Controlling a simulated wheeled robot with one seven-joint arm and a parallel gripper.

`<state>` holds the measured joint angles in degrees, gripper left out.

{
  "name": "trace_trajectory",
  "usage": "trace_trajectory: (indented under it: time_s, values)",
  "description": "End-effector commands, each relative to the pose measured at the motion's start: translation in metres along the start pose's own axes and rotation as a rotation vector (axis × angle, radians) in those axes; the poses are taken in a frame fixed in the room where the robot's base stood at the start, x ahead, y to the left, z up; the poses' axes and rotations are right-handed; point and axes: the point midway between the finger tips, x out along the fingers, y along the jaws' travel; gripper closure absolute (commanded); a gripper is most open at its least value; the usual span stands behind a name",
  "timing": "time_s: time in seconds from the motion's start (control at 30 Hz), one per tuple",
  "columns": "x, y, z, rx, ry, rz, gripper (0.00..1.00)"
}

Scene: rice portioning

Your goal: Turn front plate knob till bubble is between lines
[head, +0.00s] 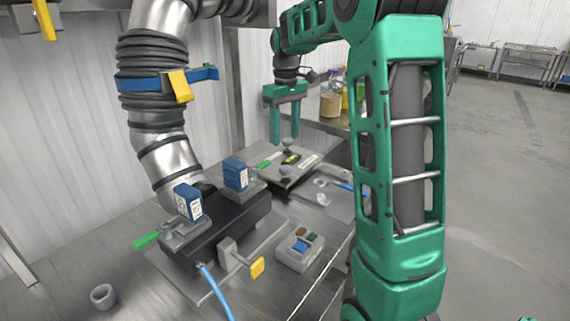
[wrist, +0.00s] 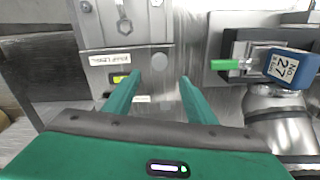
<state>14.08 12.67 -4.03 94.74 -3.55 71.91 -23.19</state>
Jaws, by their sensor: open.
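My gripper (head: 285,140) is open and empty, its two green fingers pointing down above a dark-edged plate (head: 266,160). The plate carries a yellow-green level vial (head: 291,159) and grey round knobs, one (head: 287,145) near the fingertips and one (head: 287,170) nearer the camera. In the wrist view, my gripper (wrist: 160,76) spreads its fingers below a round grey knob (wrist: 159,62); I see no contact. The vial (wrist: 121,79) lies left of the left fingertip, beside a white label. The bubble and lines are too small to read. I cannot tell which knob is the front one.
A dark block with blue numbered boxes (head: 236,173) stands left of the plate. A grey button box (head: 299,252) and a yellow tab (head: 257,268) are nearer. Containers (head: 331,102) stand behind.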

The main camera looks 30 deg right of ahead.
Motion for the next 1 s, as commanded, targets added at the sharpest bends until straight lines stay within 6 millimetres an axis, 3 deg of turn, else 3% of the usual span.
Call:
trace_trajectory:
  time_s: [0.17,0.63,1.0]
  values:
    - [0.013,0.002,-0.002,-0.006,-0.002,-0.002,0.49]
    - [0.090,0.003,-0.001,-0.001,-0.002,-0.001,0.49]
    - [0.107,0.003,-0.001,-0.001,0.000,0.000,0.49]
